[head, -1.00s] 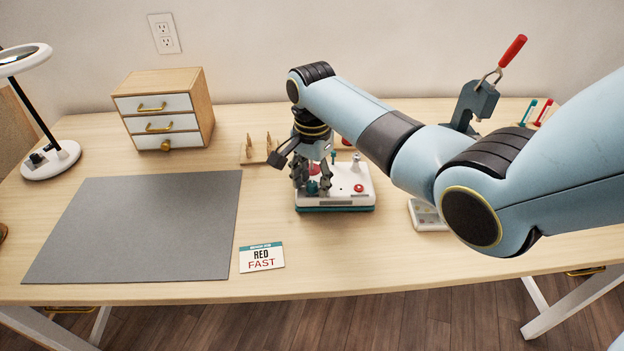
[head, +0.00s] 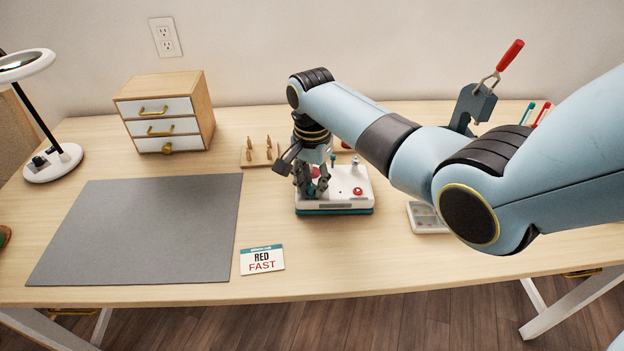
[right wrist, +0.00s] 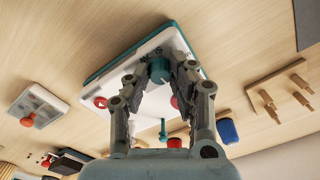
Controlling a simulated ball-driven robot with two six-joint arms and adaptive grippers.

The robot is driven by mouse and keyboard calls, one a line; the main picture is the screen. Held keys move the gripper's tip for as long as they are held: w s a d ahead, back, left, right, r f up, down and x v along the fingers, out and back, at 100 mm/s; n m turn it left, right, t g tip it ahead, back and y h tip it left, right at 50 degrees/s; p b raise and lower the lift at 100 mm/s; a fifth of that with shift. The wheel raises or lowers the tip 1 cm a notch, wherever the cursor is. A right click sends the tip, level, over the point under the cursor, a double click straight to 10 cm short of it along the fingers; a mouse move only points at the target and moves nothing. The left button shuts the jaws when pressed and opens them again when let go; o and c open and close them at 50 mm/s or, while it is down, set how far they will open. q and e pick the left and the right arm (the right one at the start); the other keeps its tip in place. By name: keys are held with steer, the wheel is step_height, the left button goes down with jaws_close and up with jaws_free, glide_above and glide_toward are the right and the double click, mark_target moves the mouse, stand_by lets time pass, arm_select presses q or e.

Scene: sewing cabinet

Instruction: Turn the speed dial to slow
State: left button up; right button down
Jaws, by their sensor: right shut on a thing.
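A white control box (head: 340,203) with a teal base stands on the table in the head view. It also shows upside down in the right wrist view (right wrist: 128,62). My right gripper (head: 312,190) points down over the left part of its top. In the right wrist view its fingers (right wrist: 157,75) are shut on a round teal dial (right wrist: 158,70). A red button (right wrist: 101,102) and a teal lever (right wrist: 162,129) also show on the box. The dial's markings are hidden or too small to read. My left gripper is not in view.
A card (head: 262,260) reading "RED FAST" lies in front of the box. A grey mat (head: 140,230) lies to the left, a wooden peg board (head: 258,155) behind, and a parts tray (head: 428,218) to the right. A small drawer cabinet (head: 165,110) stands at the back left.

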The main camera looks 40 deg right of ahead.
steer(key=n+p, duration=0.2)
steer(key=n, duration=0.1)
steer(key=shift+r, duration=0.2)
steer(key=n+p, duration=0.2)
steer(key=n, duration=0.1)
steer(key=shift+n, duration=0.4)
steer(key=n+p, duration=0.1)
steer(key=n, duration=0.2)
steer(key=shift+f+n+p, duration=0.1)
steer(key=shift+n+p, duration=0.2)
steer(key=shift+n, duration=0.1)
steer(key=n+p, duration=0.1)
steer(key=n, duration=0.8)
steer(key=shift+p, duration=0.3)
steer(key=n, duration=0.5)
steer(key=shift+f, duration=0.1)
steer(key=n, duration=0.5)
steer(key=shift+p, duration=0.35)
steer(key=n, duration=0.4)
steer(key=shift+n, duration=0.4)
